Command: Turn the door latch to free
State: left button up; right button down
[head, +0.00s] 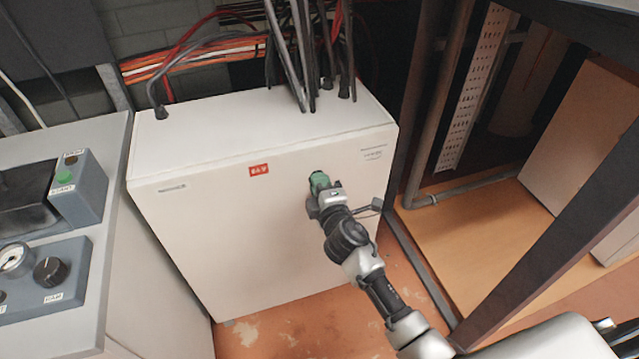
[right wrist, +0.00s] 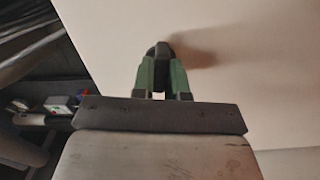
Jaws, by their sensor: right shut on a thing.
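In the right wrist view the green fingers (right wrist: 162,75) are shut on a small dark latch (right wrist: 160,49) against the pale panel. The fingers hide most of the latch, and its turned position cannot be told. My left gripper is not in view.
A grey control panel (head: 70,250) with a gauge, a black knob and a green button stands at the left. Cables and pipes (head: 305,50) rise from the cabinet's top. A dark frame post (head: 545,240) stands at the right. Bare floor (head: 270,335) shows in front of the cabinet.

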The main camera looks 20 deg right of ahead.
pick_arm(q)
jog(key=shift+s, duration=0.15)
pick_arm(e)
jog(key=shift+f+n, duration=0.1)
jog(key=shift+n, duration=0.5)
jog(key=c, duration=1.1)
grip_release()
jog(key=shift+c, duration=0.2)
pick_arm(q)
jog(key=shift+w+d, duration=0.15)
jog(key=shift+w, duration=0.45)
pick_arm(e)
jog(key=s, duration=1)
jog(key=shift+s+d, duration=0.15)
jog(key=shift+s, duration=0.25)
